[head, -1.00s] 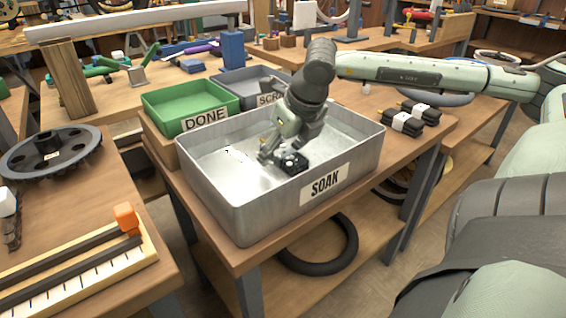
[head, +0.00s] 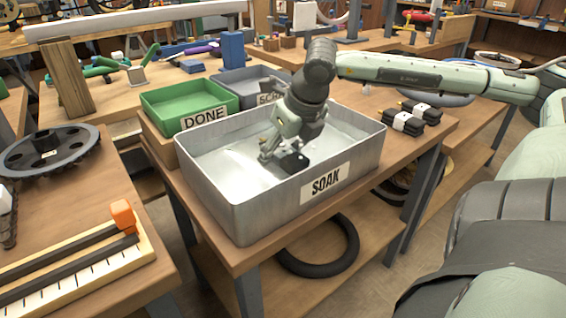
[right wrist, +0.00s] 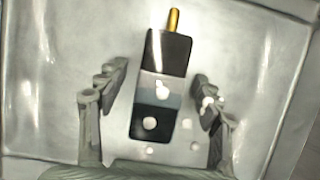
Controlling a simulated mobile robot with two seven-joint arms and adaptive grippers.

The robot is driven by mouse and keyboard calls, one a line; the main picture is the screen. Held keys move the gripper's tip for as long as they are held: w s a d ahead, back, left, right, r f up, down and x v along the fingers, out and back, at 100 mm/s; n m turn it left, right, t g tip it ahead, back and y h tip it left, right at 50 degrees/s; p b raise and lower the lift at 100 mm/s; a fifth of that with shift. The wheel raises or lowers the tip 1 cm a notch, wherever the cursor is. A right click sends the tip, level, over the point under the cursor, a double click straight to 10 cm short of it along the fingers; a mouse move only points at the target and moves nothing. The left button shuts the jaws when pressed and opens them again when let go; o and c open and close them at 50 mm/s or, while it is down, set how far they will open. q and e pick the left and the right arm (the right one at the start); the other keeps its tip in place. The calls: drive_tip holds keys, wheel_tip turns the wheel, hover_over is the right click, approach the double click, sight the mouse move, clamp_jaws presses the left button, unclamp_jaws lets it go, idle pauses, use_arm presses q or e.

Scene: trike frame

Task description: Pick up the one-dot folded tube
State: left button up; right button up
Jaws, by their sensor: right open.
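A black folded tube with a grey band and a brass valve stem lies in the grey metal SOAK bin (head: 222,197). The folded tube (right wrist: 163,58) is between the fingers in the right wrist view, and its dark end (head: 293,163) shows in the head view. My right gripper (right wrist: 156,93) is open, one finger on each side of the tube, with visible gaps. In the head view the right gripper (head: 279,156) reaches down into the bin. Pale round spots lie on and around the tube; I cannot tell its dot marking from bubbles. My left gripper is out of view.
The bin walls surround my right gripper. A green DONE bin (head: 172,110) and a grey scrap bin (head: 236,84) stand behind it. Banded black bundles (head: 403,122) lie on the bench to the right. A black tyre (head: 318,262) lies on the lower shelf.

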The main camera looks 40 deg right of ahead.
sight(282, 155)
drive_tip(key=shift+c, duration=0.2)
drive_tip(key=c, duration=1.3)
drive_tip(key=shift+r, duration=0.1)
drive_tip(key=shift+r+p, duration=0.5)
drive_tip(key=shift+p, duration=0.15)
wheel_tip(282, 155, up, 17)
drive_tip(key=shift+r, duration=0.15)
